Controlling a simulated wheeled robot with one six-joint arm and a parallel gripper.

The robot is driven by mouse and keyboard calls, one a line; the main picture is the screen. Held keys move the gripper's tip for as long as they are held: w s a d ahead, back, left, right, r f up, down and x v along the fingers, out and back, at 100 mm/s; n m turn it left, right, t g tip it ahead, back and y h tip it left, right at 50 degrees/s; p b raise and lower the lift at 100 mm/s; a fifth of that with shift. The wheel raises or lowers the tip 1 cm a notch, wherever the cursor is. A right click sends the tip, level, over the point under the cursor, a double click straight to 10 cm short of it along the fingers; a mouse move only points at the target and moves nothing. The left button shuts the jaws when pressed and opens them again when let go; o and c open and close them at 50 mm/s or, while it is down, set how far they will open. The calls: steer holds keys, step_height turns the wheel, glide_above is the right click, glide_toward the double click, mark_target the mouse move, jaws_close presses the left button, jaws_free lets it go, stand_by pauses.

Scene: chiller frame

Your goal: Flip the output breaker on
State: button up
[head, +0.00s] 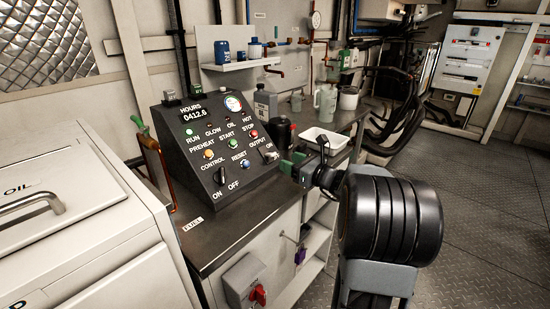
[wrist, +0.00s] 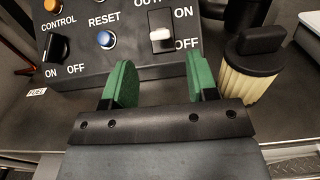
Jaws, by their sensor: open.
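The output breaker is a small switch with a black plate and a white lever on the sloped black control panel (head: 215,145). In the wrist view the breaker (wrist: 161,37) has its lever at the lower end, beside the OFF label, with ON printed above. In the head view the breaker (head: 269,155) is at the panel's right edge under the word OUTPUT. My gripper (wrist: 158,80) has its green fingers apart with nothing between them. It is just in front of the panel, below the breaker, which lies between the fingers' lines. My gripper (head: 293,165) partly covers the panel's right side in the head view.
A cream ribbed cylinder with a black cap (wrist: 252,68) stands close to the right finger. A white tray (head: 323,139) lies on the bench behind.

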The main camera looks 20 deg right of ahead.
mark_target(274, 155)
steer(key=x, duration=0.6)
steer(key=shift+w+a, duration=0.2)
steer(key=shift+w, duration=0.1)
steer(key=shift+c, duration=0.3)
